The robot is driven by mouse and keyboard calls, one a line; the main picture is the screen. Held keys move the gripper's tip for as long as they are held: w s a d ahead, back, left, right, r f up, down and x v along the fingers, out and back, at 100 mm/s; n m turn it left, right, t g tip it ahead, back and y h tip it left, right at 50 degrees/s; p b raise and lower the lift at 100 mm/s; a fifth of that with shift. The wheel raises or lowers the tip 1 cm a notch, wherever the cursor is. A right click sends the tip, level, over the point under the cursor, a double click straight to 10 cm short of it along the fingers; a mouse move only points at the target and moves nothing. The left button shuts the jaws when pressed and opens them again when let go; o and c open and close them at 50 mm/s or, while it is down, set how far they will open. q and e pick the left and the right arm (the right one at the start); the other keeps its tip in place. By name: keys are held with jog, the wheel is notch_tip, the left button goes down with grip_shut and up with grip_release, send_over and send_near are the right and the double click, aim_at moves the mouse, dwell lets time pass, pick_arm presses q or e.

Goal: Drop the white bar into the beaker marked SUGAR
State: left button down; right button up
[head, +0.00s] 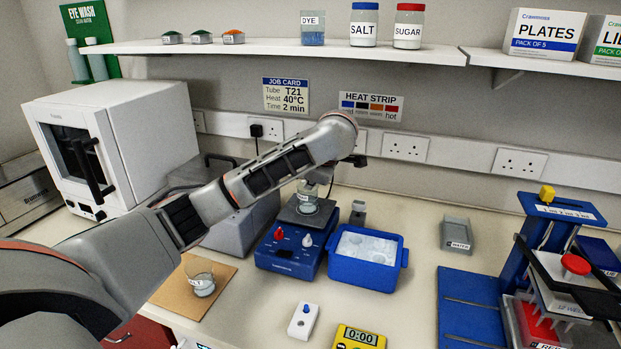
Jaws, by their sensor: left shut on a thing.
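My left arm reaches across from the left and bends down at the back of the bench. Its gripper (318,181), partly hidden behind the arm, is at the top of a glass beaker (307,203) on the blue stirrer's plate (294,215). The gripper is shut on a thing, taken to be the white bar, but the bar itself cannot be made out. I cannot tell whether the fingers touch the beaker. Its label is too small to read. A second labelled beaker (202,284) stands on a brown mat (166,293). My right gripper is not in view.
A blue tub (367,270) of pale contents stands right of the stirrer. A white box with a button (303,320) and a yellow timer (360,339) lie in front. A SUGAR jar (408,27) is on the shelf. A blue stand (538,235) is at right.

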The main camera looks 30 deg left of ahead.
pick_arm(q)
jog(key=c, duration=2.1)
grip_release()
jog(key=shift+c, duration=0.2)
jog(key=shift+r, duration=0.1)
notch_tip(320, 180, up, 7)
